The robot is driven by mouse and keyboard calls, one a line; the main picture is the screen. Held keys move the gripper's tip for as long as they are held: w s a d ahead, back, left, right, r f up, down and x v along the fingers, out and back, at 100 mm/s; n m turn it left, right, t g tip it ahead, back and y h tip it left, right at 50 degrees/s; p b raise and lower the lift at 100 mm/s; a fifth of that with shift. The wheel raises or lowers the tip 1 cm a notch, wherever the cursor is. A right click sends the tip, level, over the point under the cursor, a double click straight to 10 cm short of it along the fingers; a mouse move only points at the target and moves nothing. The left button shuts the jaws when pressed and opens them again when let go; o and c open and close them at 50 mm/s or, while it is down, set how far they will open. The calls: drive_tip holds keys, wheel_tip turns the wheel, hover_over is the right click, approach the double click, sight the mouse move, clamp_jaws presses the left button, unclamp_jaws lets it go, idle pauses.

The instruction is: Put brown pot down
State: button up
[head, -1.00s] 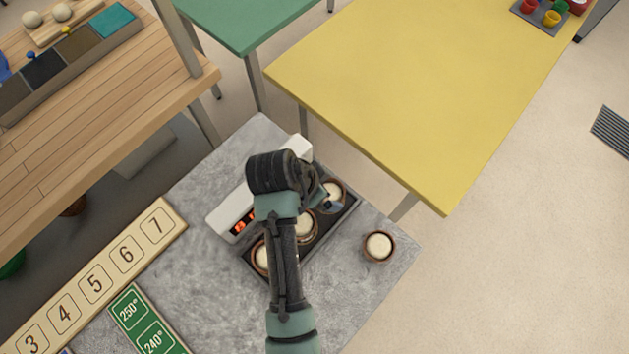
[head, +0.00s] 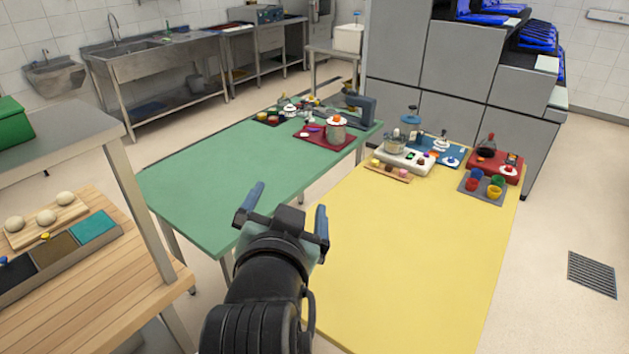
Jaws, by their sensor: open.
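My gripper (head: 285,213) is open and empty, its two blue fingers spread in front of the green table and the near left edge of the yellow table (head: 410,250). I see no pot that is clearly brown in the head view now. A grey-brown pot (head: 336,132) with an orange-topped lid stands on a dark red mat on the green table (head: 230,175), well beyond my gripper. I cannot tell whether it is the task's pot. The grey counter with small brown pots of white dough is out of view.
A wooden table (head: 95,285) with dough balls and a divided tray stands at left. Coloured cups (head: 494,192), a white appliance (head: 400,157) and a red mat lie at the yellow table's far end. Its near part is bare. Grey cabinets (head: 455,70) stand behind.

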drive_tip(key=s+d+r+n+t, duration=0.1)
drive_tip(key=s+r+t, duration=0.15)
drive_tip(key=r, duration=0.65)
drive_tip(key=s+d+r+n+t, duration=0.1)
drive_tip(key=r+t, duration=0.3)
drive_tip(key=r, duration=0.5)
drive_tip(key=s+d+r+n+t, duration=0.1)
drive_tip(key=s+r+t, duration=0.2)
drive_tip(key=s+r, duration=0.2)
drive_tip(key=s+r+n+t, duration=0.1)
drive_tip(key=s+r+t, duration=0.2)
drive_tip(key=r, duration=0.6)
drive_tip(key=shift+s+d+r+n+y, duration=0.3)
drive_tip(key=shift+s+d+r, duration=0.05)
drive_tip(key=shift+s, duration=0.8)
